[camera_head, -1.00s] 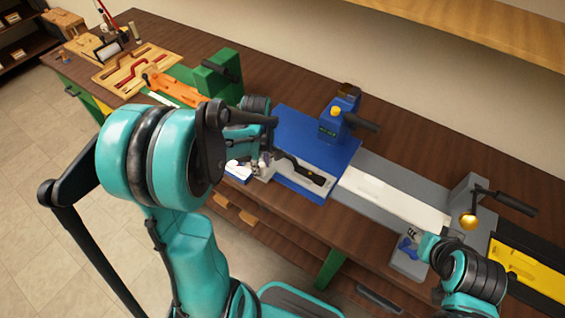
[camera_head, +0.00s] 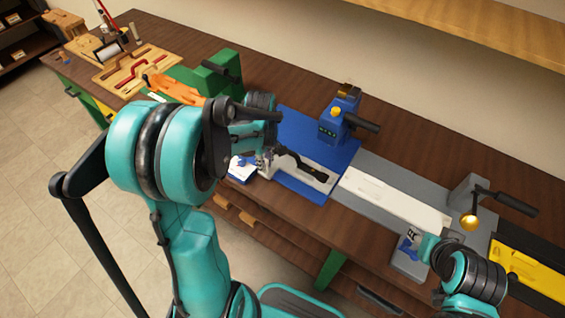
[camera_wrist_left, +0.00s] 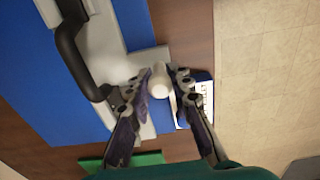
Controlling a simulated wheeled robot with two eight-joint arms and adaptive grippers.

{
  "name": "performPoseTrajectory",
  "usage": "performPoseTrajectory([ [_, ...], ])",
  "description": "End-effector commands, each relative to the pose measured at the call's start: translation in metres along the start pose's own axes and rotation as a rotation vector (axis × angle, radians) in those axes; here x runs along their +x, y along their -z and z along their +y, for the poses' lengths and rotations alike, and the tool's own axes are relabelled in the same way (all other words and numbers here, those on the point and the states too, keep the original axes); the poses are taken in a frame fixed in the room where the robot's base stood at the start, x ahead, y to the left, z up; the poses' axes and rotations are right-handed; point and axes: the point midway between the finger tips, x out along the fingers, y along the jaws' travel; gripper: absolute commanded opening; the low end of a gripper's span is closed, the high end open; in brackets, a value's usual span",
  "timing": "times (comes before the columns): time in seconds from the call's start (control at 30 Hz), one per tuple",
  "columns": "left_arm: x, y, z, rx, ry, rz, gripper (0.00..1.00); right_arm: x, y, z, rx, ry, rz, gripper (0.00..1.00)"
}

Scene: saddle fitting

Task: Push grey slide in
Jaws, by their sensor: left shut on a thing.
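A light grey slide (camera_head: 318,177) with a black handle (camera_head: 300,163) lies on the blue base (camera_head: 290,125). In the left wrist view the slide (camera_wrist_left: 105,42), its handle (camera_wrist_left: 72,45) and a pale round knob (camera_wrist_left: 160,83) at its near end show. My left gripper (camera_head: 262,165) is at the slide's left end, partly hidden by my arm. In the left wrist view its fingers (camera_wrist_left: 161,80) are on either side of the knob, shut on it. My right gripper (camera_head: 412,238) is low at the right, over the front of the grey station; its fingers are too small to read.
A blue block with a lever (camera_head: 338,122) stands at the back of the blue base. The grey station (camera_head: 465,195) with a white bar (camera_head: 390,198) is to its right, then a yellow part (camera_head: 530,272). Green and orange fixtures (camera_head: 180,88) stand at the left.

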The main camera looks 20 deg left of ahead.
Motion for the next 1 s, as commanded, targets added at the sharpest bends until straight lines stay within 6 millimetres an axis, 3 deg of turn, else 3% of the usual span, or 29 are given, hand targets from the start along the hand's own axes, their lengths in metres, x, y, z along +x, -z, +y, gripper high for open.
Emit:
performPoseTrajectory([
  [1.0, 0.0, 0.0, 0.047, 0.001, -0.002, 0.0, 0.04, 0.004, -0.003, 0.0, 0.0, 0.0, 0.0, 0.4],
])
